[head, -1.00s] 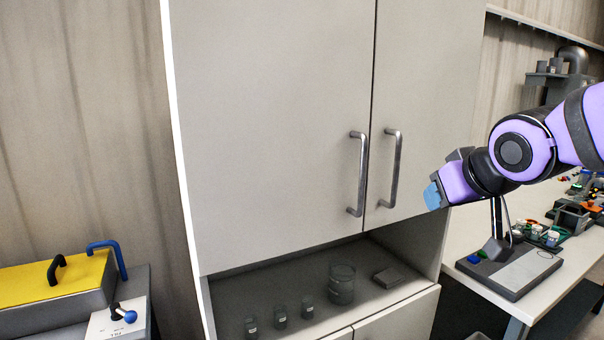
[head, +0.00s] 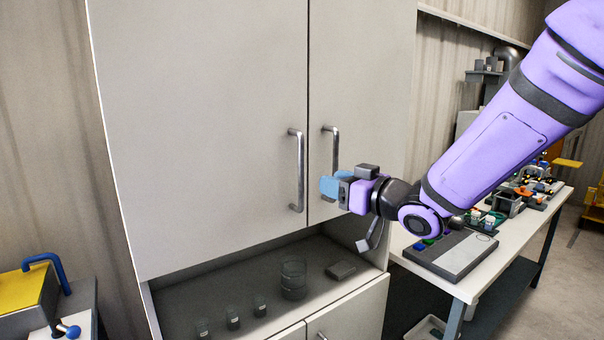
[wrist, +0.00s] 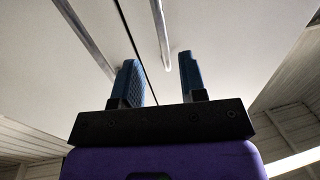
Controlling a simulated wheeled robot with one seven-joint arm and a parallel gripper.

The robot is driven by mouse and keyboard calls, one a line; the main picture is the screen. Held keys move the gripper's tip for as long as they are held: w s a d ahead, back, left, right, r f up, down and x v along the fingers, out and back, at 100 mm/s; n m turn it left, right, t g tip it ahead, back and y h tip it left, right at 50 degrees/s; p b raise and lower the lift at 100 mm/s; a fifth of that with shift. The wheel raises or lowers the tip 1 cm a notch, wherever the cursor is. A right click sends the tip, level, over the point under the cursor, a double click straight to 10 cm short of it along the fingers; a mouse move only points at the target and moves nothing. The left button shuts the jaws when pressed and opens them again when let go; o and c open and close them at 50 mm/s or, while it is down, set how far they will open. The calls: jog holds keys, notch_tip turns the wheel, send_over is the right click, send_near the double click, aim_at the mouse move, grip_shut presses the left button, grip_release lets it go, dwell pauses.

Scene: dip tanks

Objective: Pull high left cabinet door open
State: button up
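The high left cabinet door (head: 205,120) is shut, with a vertical metal bar handle (head: 297,170) near its right edge. The high right door (head: 365,80) is also shut, with a matching handle (head: 326,145) near its left edge. My gripper (head: 329,187) is in front of the lower part of the right door's handle, to the right of the left handle. In the wrist view, its two blue fingers (wrist: 160,78) stand apart with nothing between them. The left door's handle (wrist: 82,35) lies left of the fingers, and the right door's handle (wrist: 161,35) appears beyond the gap between them.
Below the doors is an open shelf (head: 190,285) with a glass beaker (head: 293,280), several small jars and a dark flat block (head: 340,270). A workbench (head: 465,290) with a grey device stands at right. A yellow-topped box (head: 20,295) stands at lower left.

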aim_at(303, 173)
jog(key=x, duration=0.9)
jog(key=shift+w+a, duration=0.15)
jog(key=shift+a, duration=0.15)
jog(key=shift+c, duration=0.3)
grip_shut()
